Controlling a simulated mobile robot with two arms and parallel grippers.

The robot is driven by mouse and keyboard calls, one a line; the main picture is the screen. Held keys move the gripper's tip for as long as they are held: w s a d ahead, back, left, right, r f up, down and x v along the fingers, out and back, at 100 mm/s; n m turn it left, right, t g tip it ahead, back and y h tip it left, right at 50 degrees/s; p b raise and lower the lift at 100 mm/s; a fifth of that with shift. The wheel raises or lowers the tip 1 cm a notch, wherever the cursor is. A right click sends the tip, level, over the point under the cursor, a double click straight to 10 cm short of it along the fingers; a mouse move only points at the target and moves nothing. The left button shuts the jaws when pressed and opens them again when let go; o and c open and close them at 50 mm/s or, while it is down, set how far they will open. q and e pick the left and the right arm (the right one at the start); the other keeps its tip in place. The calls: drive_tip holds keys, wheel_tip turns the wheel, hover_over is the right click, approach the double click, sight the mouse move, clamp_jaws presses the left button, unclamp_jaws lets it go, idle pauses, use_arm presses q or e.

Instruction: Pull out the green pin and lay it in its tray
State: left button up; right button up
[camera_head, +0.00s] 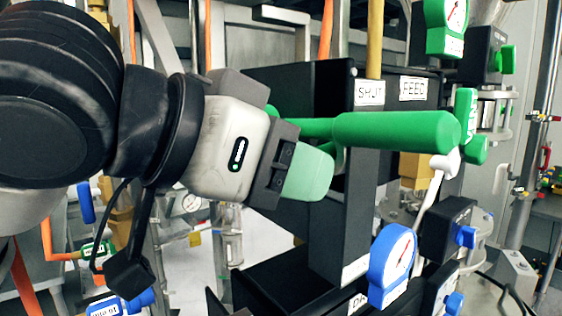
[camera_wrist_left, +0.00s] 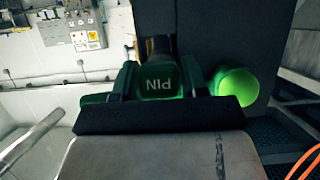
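The green pin (camera_wrist_left: 160,82) shows in the left wrist view as a block lettered PIN, at the front of a dark housing. My left gripper (camera_wrist_left: 160,92) has one finger close against each side of this block, with no clear gap. In the head view my left gripper (camera_head: 312,172) is in front of the black frame, just below a thick green handle (camera_head: 395,131); its pale green fingertip shows, and the pin is hidden behind it. My right gripper is not in view. I cannot make out the pin's tray.
The green handle also shows end-on in the wrist view (camera_wrist_left: 236,86), close beside the gripper's right finger. A blue gauge (camera_head: 391,258) is at lower right. Pale floor (camera_head: 265,240) shows below the gripper.

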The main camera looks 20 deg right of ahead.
use_arm(q)
drive_tip(key=shift+a, duration=0.1)
drive_tip(key=c, duration=0.6)
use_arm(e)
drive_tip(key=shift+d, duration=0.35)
use_arm(q)
drive_tip(key=shift+s+a, duration=0.1)
drive_tip(key=shift+a, duration=0.05)
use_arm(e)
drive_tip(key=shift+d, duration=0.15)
use_arm(q)
drive_tip(key=shift+a, duration=0.15)
drive_tip(key=shift+s+a, duration=0.15)
drive_tip(key=shift+a, duration=0.15)
drive_tip(key=shift+s+a, duration=0.15)
drive_tip(key=shift+a, duration=0.25)
drive_tip(key=shift+s+a, duration=0.15)
drive_tip(key=shift+a, duration=0.2)
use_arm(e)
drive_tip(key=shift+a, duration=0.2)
use_arm(q)
drive_tip(key=shift+a, duration=0.25)
